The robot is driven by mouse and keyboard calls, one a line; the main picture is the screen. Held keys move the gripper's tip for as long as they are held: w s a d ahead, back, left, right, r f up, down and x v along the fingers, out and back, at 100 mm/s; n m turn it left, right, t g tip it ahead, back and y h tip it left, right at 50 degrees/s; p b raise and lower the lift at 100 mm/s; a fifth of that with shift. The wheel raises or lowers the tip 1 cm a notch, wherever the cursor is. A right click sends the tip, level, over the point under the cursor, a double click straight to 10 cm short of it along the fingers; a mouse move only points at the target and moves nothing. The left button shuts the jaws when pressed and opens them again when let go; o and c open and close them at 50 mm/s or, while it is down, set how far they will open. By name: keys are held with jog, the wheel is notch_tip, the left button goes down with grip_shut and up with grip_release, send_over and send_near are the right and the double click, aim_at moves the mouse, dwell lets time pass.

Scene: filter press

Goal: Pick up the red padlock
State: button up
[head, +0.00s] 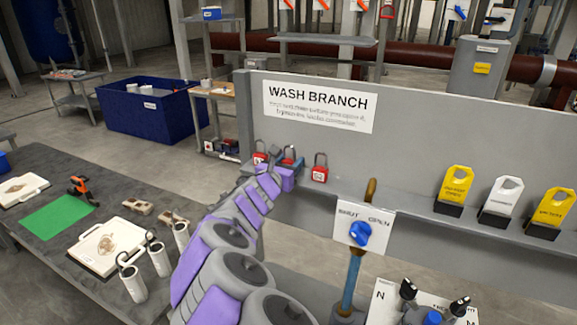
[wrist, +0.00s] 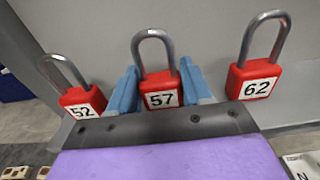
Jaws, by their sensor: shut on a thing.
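Three red padlocks with silver shackles stand in a row against the grey panel. In the wrist view the middle padlock, numbered 57 (wrist: 160,90), is between the two blue fingers of my gripper (wrist: 160,92), which is shut on it. Padlock 52 (wrist: 82,101) is to the left and padlock 62 (wrist: 255,79) to the right, both outside the fingers. In the head view my gripper (head: 288,163) reaches the panel's ledge and partly hides the middle padlock. The right padlock (head: 320,168) and left padlock (head: 260,158) show beside it.
The grey panel (head: 420,130) with the WASH BRANCH sign (head: 318,103) stands behind the padlocks. A blue valve knob (head: 360,233) and yellow tags (head: 455,187) are to the right. A dark table (head: 70,175) with trays and cups is to the left.

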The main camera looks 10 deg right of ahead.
jog(key=shift+a+r, duration=0.1)
jog(key=shift+c, duration=0.3)
jog(key=shift+r, duration=0.2)
notch_tip(320, 180, up, 30)
jog(key=p, duration=1.2)
jog(key=shift+r, duration=0.25)
jog(key=shift+f, duration=0.1)
